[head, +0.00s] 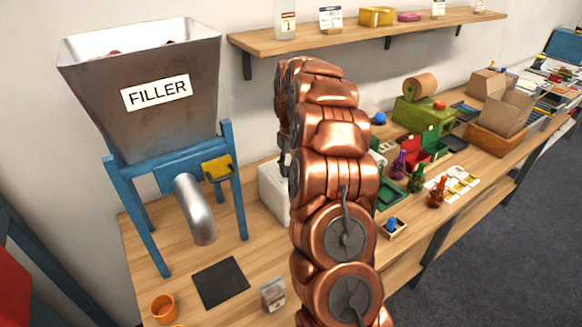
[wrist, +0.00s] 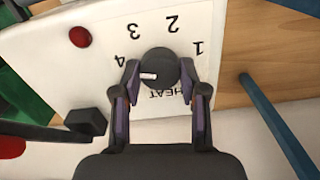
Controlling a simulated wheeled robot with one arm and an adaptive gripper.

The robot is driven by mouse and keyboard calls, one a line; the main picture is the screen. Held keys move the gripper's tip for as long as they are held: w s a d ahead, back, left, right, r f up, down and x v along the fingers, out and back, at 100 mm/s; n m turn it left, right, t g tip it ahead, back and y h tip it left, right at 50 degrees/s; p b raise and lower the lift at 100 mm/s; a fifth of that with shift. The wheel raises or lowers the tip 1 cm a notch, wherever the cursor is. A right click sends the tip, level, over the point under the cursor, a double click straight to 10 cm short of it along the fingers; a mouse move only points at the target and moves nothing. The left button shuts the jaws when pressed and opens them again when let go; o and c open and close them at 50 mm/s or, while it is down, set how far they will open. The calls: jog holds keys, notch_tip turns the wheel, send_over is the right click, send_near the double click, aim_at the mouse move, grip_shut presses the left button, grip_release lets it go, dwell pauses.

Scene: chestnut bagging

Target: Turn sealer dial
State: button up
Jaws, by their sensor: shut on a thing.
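The sealer's white front panel (wrist: 206,30) fills the upper middle of the wrist view, with the word HEAT and the numbers 1 to 4 upside down in the picture. The dark round dial (wrist: 160,66) sits among the numbers, and its pale pointer mark points left, a little below the 4. My gripper (wrist: 160,80) is shut on the dial, one finger on each side. In the head view the white sealer (head: 272,190) is mostly hidden behind my copper arm, and my gripper is out of sight there.
A red button (wrist: 80,36) sits on the panel left of the dial. The filler hopper (head: 140,90) on its blue stand is left of the sealer. A dark mat (head: 220,283) and orange cup (head: 164,308) are on the bench. A shelf (head: 350,38) hangs above.

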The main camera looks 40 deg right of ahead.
jog(key=c, duration=0.3)
jog(key=shift+c, duration=0.2)
jog(key=shift+f+m+b, duration=0.15)
jog(key=shift+m+b, duration=0.15)
jog(key=shift+b, duration=0.25)
jog(key=m+b, duration=0.2)
jog(key=b, duration=0.2)
jog(key=shift+f, duration=0.15)
jog(key=m+b, duration=0.4)
jog(key=shift+m, duration=0.3)
jog(key=shift+r+m+b, duration=0.3)
jog(key=shift+m+b, duration=0.55)
jog(key=shift+m, duration=0.35)
jog(key=o, duration=1.1)
